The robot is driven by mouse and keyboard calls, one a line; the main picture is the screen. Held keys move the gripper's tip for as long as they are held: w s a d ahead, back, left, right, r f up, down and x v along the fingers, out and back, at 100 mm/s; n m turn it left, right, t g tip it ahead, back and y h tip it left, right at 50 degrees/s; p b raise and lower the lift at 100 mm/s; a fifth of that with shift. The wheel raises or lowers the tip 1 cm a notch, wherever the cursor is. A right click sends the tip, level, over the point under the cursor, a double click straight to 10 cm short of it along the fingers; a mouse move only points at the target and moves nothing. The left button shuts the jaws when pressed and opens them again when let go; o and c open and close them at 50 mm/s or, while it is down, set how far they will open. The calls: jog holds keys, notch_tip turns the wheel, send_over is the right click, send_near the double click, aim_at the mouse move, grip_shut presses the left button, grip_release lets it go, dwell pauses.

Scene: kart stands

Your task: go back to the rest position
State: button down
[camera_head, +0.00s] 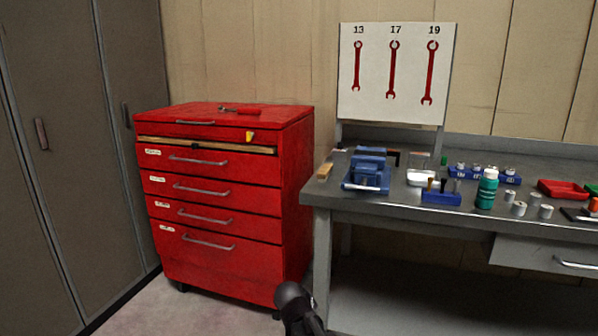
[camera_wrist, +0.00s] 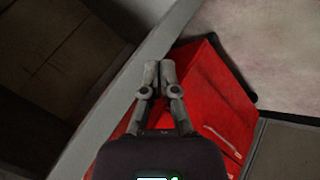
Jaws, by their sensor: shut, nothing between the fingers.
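My gripper (camera_wrist: 159,75) shows in the wrist view with its two fingertips together, shut and empty. Behind it in that view are the red tool cabinet (camera_wrist: 222,105) and a grey bench edge running diagonally. In the head view a dark rounded part of my arm shows at the bottom centre, in front of the gap between the cabinet and the workbench; the fingers cannot be made out there. The red tool cabinet (camera_head: 220,215) stands to the left of the bench, and its top drawer looks slightly open.
A grey workbench (camera_head: 420,212) holds a blue vise (camera_head: 366,172), a green bottle (camera_head: 487,190), a red tray (camera_head: 562,189) and several small cans. A wrench board (camera_head: 396,75) stands behind. Grey lockers (camera_head: 75,130) stand at left. Some floor (camera_head: 165,312) is clear before the cabinet.

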jog(key=s+d+f+m+g+y+p, duration=0.1)
jog(key=s+d+f+m+g+y, duration=0.15)
jog(key=s+d, duration=0.45)
jog(key=s+d+f+m+g+y, duration=0.1)
jog(key=s+d+m+g+y, duration=0.2)
jog(key=s+d, duration=0.4)
notch_tip(320, 180, up, 38)
jog(key=a+g+h+p, duration=0.1)
jog(key=p, duration=3.6)
jog(key=shift+s+f, duration=0.15)
jog(key=shift+s, duration=0.05)
jog(key=shift+s, duration=0.1)
